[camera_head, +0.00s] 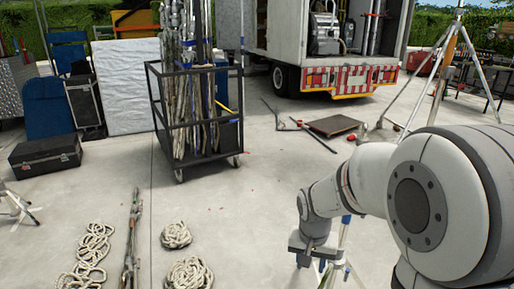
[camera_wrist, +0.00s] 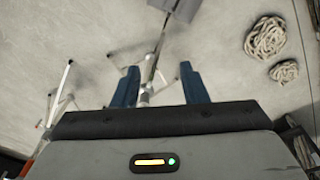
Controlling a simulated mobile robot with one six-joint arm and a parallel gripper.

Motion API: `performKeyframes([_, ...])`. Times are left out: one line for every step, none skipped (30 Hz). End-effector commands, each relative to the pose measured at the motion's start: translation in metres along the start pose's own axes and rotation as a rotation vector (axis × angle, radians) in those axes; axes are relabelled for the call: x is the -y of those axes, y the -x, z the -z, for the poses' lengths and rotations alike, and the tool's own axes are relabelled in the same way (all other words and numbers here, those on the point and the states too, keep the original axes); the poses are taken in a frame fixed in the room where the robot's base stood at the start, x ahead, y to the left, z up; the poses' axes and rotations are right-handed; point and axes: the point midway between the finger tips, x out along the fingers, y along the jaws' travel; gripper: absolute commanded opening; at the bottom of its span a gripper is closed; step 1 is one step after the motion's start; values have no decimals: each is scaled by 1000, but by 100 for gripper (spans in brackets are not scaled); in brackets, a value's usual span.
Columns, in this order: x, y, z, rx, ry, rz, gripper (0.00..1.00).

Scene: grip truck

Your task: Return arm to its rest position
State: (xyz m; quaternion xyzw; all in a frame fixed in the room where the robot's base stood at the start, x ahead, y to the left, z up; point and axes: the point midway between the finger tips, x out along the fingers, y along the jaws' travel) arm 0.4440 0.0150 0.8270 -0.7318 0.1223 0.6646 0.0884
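My gripper (camera_wrist: 160,75) shows in the wrist view with its two blue fingers well apart. Nothing is held between them. A metal stand (camera_wrist: 148,68) shows beyond and between the fingers, over the concrete floor. In the head view my arm reaches in from the right edge and bends down, with my gripper (camera_head: 322,255) low at the lower right, pointing toward the floor. The fingertips there are partly hidden among the thin legs of a stand (camera_head: 345,245), and I cannot tell the gap to it.
Rope coils (camera_head: 189,273) lie on the floor at the lower left; coils (camera_wrist: 266,38) also show in the wrist view. A wheeled pole cart (camera_head: 199,110) stands behind. A truck (camera_head: 335,75) is at the back. A tall tripod (camera_head: 428,70) stands at right. The middle floor is mostly clear.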

Motion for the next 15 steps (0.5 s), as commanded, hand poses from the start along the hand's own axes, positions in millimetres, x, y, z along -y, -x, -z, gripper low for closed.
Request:
performKeyframes([-8,41,-7,-19,23,11,40])
performKeyframes([-13,55,-13,-24,40,16,40])
performKeyframes([-18,75,-21,-35,62,23,40])
performKeyframes([-23,89,-28,-40,79,28,40])
performKeyframes([-26,102,-34,-48,97,33,40])
performKeyframes([-32,120,-43,-57,121,39,40])
performKeyframes([-36,132,-49,-65,139,44,40])
performKeyframes([-39,144,-56,-72,155,49,40])
performKeyframes([-44,158,-65,-80,178,54,40])
performKeyframes([-47,167,-71,-87,193,58,40])
performKeyframes([-50,175,-76,-94,208,61,40])
performKeyframes([-53,184,-84,-100,227,65,40])
performKeyframes([-55,191,-89,-106,241,68,40])
performKeyframes([-57,196,-93,-110,251,71,40])
performKeyframes([-59,201,-98,-115,265,73,40])
